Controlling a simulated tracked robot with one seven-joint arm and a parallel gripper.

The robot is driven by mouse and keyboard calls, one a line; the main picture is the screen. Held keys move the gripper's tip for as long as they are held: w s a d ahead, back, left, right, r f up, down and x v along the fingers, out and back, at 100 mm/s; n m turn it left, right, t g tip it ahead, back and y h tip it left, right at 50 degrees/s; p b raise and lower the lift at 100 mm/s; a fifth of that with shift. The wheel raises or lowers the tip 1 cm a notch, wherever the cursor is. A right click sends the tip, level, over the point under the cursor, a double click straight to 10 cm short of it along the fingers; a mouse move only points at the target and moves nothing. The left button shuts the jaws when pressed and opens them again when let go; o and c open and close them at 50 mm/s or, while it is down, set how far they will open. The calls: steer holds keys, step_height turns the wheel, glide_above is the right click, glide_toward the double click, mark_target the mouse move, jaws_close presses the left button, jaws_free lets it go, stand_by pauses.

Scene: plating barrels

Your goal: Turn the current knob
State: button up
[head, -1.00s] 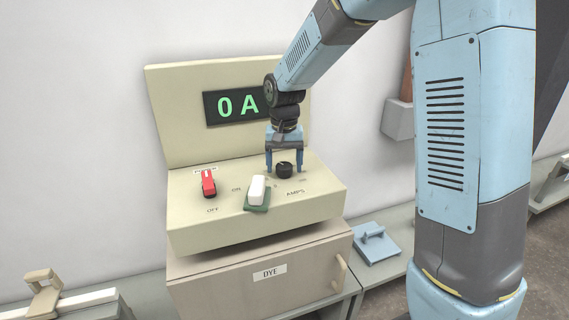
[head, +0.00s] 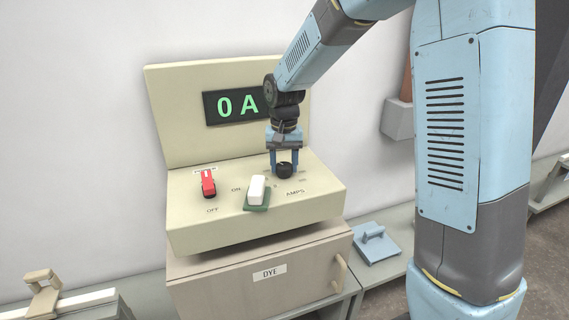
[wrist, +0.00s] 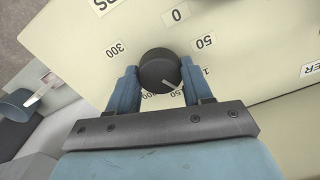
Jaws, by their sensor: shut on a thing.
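The current knob (head: 284,171) is black and round, on the cream control panel (head: 215,240) above the AMPS label. In the wrist view the knob (wrist: 158,68) has a white pointer line aimed to the lower right, towards a partly hidden label ending in 50. My gripper (head: 284,164) points down over it, its two blue fingers on opposite sides of the knob, shut on it. The display (head: 232,106) reads 0 A in green, its right end hidden by my arm.
A white block on a green base (head: 257,189) sits just left of the knob, close to my gripper. A light blue lidded item (head: 376,245) lies on the bench at right.

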mark_target(284, 165)
steer(key=shift+n, duration=1.7)
steer(key=o, duration=1)
steer(key=shift+r, duration=0.1)
step_height(284, 165, up, 14)
steer(key=shift+f, duration=0.2)
steer(key=s+d+r+m+t, duration=0.1)
steer(key=s+d+r, duration=0.1)
steer(key=s+d, duration=0.4)
steer(key=s+d+r+m+t, duration=0.1)
steer(key=s+d+r+t, duration=0.15)
steer(key=s+d, duration=0.4)
steer(key=s+d+f, duration=0.1)
steer(key=s+d, duration=0.1)
steer(key=s, duration=0.2)
steer(key=s+d+f+t, duration=0.1)
steer(key=s+d, duration=0.1)
steer(key=s, duration=0.3)
steer(key=s+d+f+m+t, duration=0.1)
steer(key=s+d, duration=0.1)
steer(key=s, duration=0.2)
steer(key=shift+s+d, duration=0.15)
